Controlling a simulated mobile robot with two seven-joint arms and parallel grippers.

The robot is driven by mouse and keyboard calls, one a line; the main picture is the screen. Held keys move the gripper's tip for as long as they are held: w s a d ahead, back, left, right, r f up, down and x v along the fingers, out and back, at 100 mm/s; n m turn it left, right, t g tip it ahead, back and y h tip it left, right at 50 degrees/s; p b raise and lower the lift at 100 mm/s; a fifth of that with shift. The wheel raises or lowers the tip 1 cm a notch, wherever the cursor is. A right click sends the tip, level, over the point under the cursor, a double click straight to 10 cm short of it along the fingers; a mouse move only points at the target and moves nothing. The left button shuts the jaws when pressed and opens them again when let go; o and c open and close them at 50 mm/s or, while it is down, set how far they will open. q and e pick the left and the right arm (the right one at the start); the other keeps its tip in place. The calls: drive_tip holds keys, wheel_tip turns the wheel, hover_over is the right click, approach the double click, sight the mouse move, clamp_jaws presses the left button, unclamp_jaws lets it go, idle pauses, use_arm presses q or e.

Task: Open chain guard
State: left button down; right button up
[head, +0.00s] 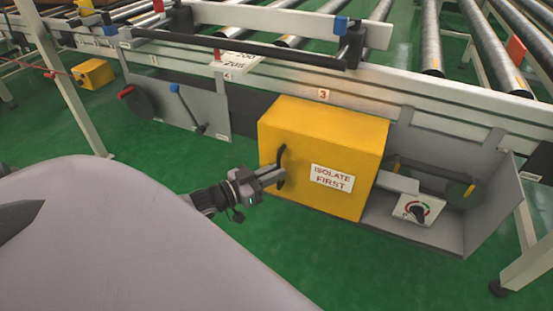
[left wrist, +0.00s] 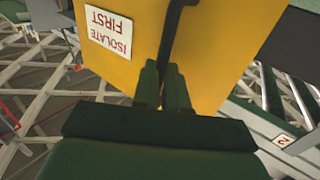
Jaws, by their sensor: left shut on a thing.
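The chain guard (head: 320,150) is a yellow box labelled "ISOLATE FIRST" on the side of the conveyor, under the number 3. A black upright handle (head: 281,160) is on its left part. My left gripper (head: 273,176) is shut on this handle. In the left wrist view the fingers (left wrist: 163,85) close around the black handle (left wrist: 171,40) against the yellow face of the guard (left wrist: 225,50). To the right of the guard, a dark chain or belt loop (head: 430,178) shows uncovered. My right gripper is in neither view.
A rotary switch (head: 418,209) on a white plate sits right of the guard, below the loop. A grey panel (head: 200,108) and a dark wheel (head: 138,103) are to the left. Conveyor rollers (head: 431,40) run behind. A smaller yellow box (head: 93,73) stands far left. Green floor lies in front.

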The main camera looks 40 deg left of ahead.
use_arm(q)
drive_tip(key=shift+f, duration=0.1)
drive_tip(key=c, duration=1.2)
unclamp_jaws()
drive_tip(key=shift+o, duration=0.2)
drive_tip(key=p+v, duration=0.2)
drive_tip(key=v, duration=0.5)
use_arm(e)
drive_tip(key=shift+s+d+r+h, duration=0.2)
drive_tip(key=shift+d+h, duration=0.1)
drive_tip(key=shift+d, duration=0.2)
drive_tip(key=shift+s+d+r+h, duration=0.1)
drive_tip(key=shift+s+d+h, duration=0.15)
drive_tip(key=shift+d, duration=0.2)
use_arm(q)
drive_tip(key=shift+s, duration=0.1)
